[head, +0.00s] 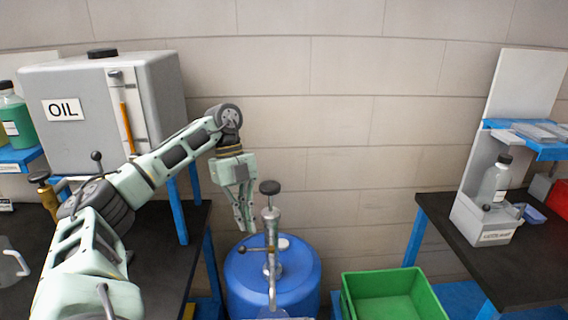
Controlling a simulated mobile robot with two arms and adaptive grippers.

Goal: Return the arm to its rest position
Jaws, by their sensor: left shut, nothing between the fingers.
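My left arm comes in from the lower left and bends at an elbow in front of the wall. My left gripper (245,226) points down, with its fingers shut and nothing between them. It hangs just left of the pump (271,230) with a dark knob, above the back left of the blue drum (243,282). I cannot tell whether the fingers touch the pump. My right gripper is not in view.
A grey tank labelled OIL (88,140) stands behind my arm on the left. A green crate (395,296) sits right of the drum. A dark table (500,255) at the right holds a clear bottle (495,183) in a light holder (482,222).

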